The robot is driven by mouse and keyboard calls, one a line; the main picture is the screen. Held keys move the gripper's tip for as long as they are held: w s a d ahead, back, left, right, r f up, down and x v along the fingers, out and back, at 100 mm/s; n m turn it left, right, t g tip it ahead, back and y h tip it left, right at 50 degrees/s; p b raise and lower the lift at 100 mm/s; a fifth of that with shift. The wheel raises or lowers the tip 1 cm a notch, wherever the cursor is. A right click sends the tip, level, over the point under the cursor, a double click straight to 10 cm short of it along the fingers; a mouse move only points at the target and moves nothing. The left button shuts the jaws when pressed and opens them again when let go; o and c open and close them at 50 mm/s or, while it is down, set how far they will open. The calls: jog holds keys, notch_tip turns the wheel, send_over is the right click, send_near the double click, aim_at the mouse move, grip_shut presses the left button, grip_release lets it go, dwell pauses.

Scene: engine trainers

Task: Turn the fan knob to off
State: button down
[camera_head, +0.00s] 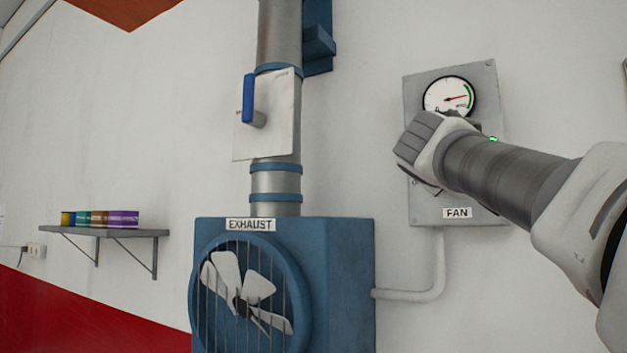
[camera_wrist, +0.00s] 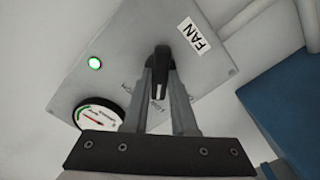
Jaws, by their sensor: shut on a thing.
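The fan panel (camera_head: 425,207) is a grey plate on the white wall with a FAN label, and it also fills much of the wrist view (camera_wrist: 205,80). The black fan knob (camera_wrist: 161,58) shows in the wrist view between my fingertips. My gripper (camera_wrist: 162,65) is shut on the knob. In the head view my arm and wrist cover the knob and the panel's middle. The dial gauge (camera_head: 449,97) has its red needle pointing right, near the green band. A green light (camera_wrist: 95,63) is lit. Markings around the knob are partly hidden, so its setting cannot be read.
The blue exhaust fan box (camera_head: 350,270) stands left of the panel, with a pipe and a blue-handled lever (camera_head: 248,98) above it. A grey conduit (camera_head: 420,294) joins box and panel. A shelf (camera_head: 105,232) with small coloured boxes is far left.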

jog(key=shift+a+n+p, duration=0.1)
jog(key=shift+n+p, duration=0.9)
jog(key=shift+n, duration=3.8)
jog(key=c, duration=0.7)
grip_release()
jog(key=shift+s, duration=0.1)
